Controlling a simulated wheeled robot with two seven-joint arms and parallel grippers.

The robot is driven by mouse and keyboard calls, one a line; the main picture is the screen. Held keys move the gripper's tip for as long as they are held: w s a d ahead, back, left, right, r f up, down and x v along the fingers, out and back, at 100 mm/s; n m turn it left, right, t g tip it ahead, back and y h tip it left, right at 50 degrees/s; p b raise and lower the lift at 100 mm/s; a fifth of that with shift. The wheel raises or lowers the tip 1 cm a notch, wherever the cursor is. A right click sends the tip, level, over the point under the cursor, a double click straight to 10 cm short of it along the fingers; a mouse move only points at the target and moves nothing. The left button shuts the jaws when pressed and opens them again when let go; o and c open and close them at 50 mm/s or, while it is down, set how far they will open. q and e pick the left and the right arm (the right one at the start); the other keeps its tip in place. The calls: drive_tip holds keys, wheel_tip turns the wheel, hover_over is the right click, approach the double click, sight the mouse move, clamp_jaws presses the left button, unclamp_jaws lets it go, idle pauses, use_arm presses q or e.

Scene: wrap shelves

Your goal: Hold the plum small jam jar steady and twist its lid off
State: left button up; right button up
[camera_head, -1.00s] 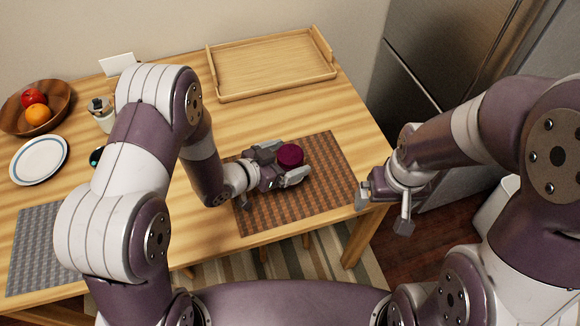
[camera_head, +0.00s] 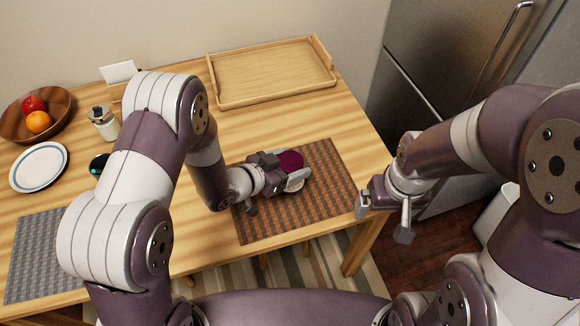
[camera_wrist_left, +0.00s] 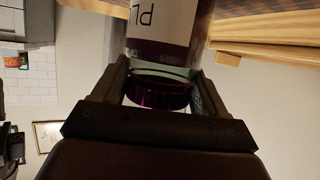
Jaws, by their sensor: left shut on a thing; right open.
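The plum jam jar has a dark purple lid (camera_head: 291,160) and stands over the brown mat. In the left wrist view the lid (camera_wrist_left: 160,93) faces my palm, and the glass body with a white label (camera_wrist_left: 160,22) reading "PL" extends away from it. My left gripper (camera_head: 281,173) is shut on the jar, one finger on each side near the lid and neck. The lid is on the jar. Whether the jar's base touches the mat is hidden. My right gripper (camera_head: 385,210) is open and empty, off the table's right edge.
A wooden tray (camera_head: 271,102) lies at the back. A fruit bowl (camera_head: 60,118), white plate (camera_head: 38,190), small lidded jar (camera_head: 104,130) and grey mat (camera_head: 32,270) are at the left. The brown mat (camera_head: 325,200) is clear right of the jar. A fridge (camera_head: 440,60) stands right.

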use_arm(q)
drive_tip(key=r, duration=0.4)
drive_tip(key=shift+s+d+r, duration=0.15)
drive_tip(key=shift+s+d, duration=0.05)
drive_tip(key=shift+d, duration=0.2)
drive_tip(key=s+d+r, duration=0.5)
drive_tip(key=d+r, duration=0.1)
drive_tip(key=d, duration=0.3)
drive_tip(key=shift+s+d+r, duration=0.15)
drive_tip(key=shift+s+r, duration=0.05)
drive_tip(key=shift+s, duration=0.1)
drive_tip(key=o, duration=0.7)
drive_tip(key=c, duration=0.7)
drive_tip(key=shift+c, duration=0.2)
